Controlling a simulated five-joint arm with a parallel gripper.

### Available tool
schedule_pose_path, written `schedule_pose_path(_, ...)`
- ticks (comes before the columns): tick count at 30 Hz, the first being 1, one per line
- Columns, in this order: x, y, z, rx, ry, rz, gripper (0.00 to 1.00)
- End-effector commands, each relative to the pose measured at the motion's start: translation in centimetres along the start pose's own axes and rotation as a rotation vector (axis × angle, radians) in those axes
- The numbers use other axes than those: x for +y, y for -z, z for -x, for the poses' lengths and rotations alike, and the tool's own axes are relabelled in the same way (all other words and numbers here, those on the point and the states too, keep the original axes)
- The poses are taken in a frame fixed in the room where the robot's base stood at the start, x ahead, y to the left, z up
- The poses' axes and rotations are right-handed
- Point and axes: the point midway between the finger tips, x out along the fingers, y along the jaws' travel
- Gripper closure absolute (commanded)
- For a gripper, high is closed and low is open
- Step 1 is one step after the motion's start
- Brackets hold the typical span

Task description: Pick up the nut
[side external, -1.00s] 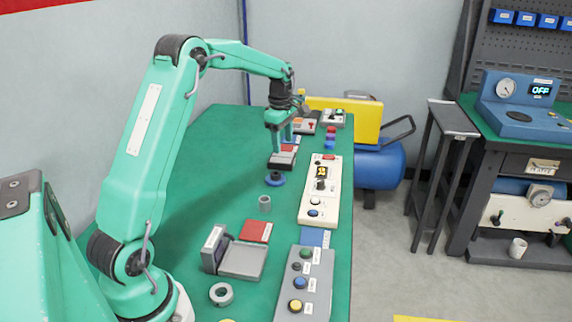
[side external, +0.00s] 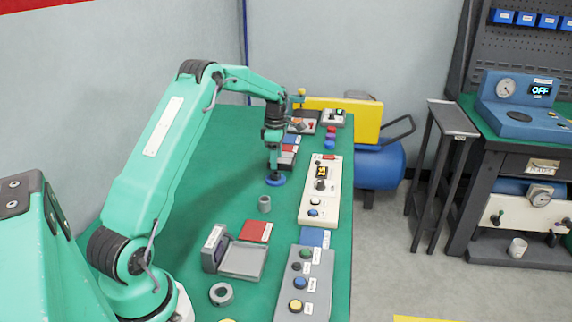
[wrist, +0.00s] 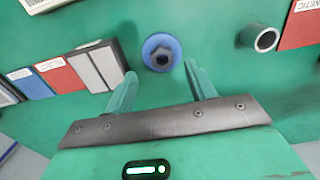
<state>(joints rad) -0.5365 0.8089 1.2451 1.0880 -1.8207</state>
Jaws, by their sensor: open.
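A dark hexagonal nut (wrist: 162,55) sits in the middle of a round blue base (wrist: 149,47) on the green table. In the side view the blue base (side external: 275,181) shows below my gripper (side external: 273,167), and the nut is hard to make out there. In the wrist view my gripper (wrist: 160,70) is open, with one finger to the left of the base and one to the right. Nothing is between the fingers' inner faces but the view of the base and nut. I cannot tell whether the fingertips touch the table.
A grey hollow cylinder (side external: 265,204) stands nearer the camera. A cream control panel (side external: 319,195) lies to the right, and a grey-and-black block (wrist: 96,66) lies left in the wrist view. A grey hinged box (side external: 242,260) and a grey ring (side external: 221,294) are in front.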

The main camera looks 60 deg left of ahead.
Motion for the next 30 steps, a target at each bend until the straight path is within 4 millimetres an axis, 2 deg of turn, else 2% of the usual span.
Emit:
schedule_pose_path(10, -0.1, 0.1, -0.9, 0.0, 0.001, -0.001, 0.45)
schedule_pose_path(22, -0.3, 0.3, -5.0, 0.0, 0.001, -0.001, 0.45)
schedule_pose_path(30, -0.3, 0.3, -5.4, 0.0, -0.001, -0.001, 0.45)
